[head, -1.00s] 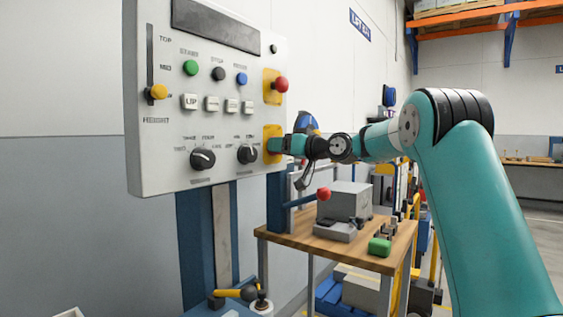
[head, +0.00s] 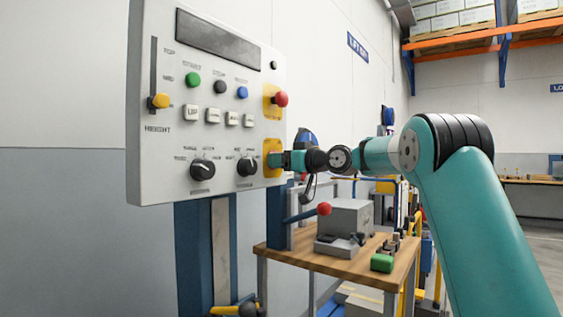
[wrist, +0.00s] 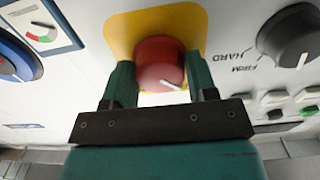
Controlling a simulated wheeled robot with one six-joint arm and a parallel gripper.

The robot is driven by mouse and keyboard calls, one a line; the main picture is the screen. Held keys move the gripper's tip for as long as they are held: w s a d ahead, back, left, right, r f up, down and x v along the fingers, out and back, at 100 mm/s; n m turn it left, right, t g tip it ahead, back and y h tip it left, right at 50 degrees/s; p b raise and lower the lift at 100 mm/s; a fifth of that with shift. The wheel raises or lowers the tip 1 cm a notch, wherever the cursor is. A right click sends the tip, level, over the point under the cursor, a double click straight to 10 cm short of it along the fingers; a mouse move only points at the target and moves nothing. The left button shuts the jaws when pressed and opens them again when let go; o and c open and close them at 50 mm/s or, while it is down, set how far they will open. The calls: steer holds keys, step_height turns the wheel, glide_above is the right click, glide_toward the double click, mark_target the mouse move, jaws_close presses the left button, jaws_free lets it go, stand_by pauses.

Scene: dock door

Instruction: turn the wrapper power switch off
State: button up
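The wrapper power switch appears to be the red rotary knob (wrist: 158,62) with a white mark, on a yellow plate (wrist: 195,20) in the wrist view. The mark points to the lower right there. My gripper (wrist: 160,78) has a teal finger on each side of the knob, and both fingers appear to touch it. In the head view my gripper (head: 276,160) is at the lower yellow plate (head: 272,147) on the right edge of the grey control panel (head: 215,130). It hides the knob there.
Above the gripper, a red mushroom button (head: 281,99) sits on another yellow plate. Two black dials (head: 202,170) are to the left. Below stands a wooden table (head: 330,262) with a grey box (head: 350,216) and a red-ball lever (head: 323,208).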

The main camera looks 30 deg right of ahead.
steer(key=o, duration=0.3)
steer(key=shift+o, duration=0.2)
steer(key=b+v, duration=0.2)
steer(key=v, duration=1.5)
steer(key=shift+s, duration=0.2)
steer(key=shift+d, duration=0.1)
steer(key=s+a+f+g, duration=0.1)
steer(key=a+f+g, duration=0.3)
steer(key=a, duration=0.5)
steer(key=s+a+f+n+g+y, duration=0.1)
steer(key=s+a+f+g, duration=0.1)
steer(key=a+f, duration=0.55)
steer(key=s+a+f+g, duration=0.1)
steer(key=a+f+g, duration=0.2)
steer(key=a, duration=0.7)
steer(key=s+a+f+n+g+h, duration=0.15)
steer(key=s+a+f+g, duration=0.25)
steer(key=s+f, duration=0.5)
steer(key=s+a+f+g+h, duration=0.2)
steer(key=s+a+f+g, duration=0.15)
steer(key=s, duration=0.95)
step_height(320, 180, up, 20)
steer(key=p, duration=2.1)
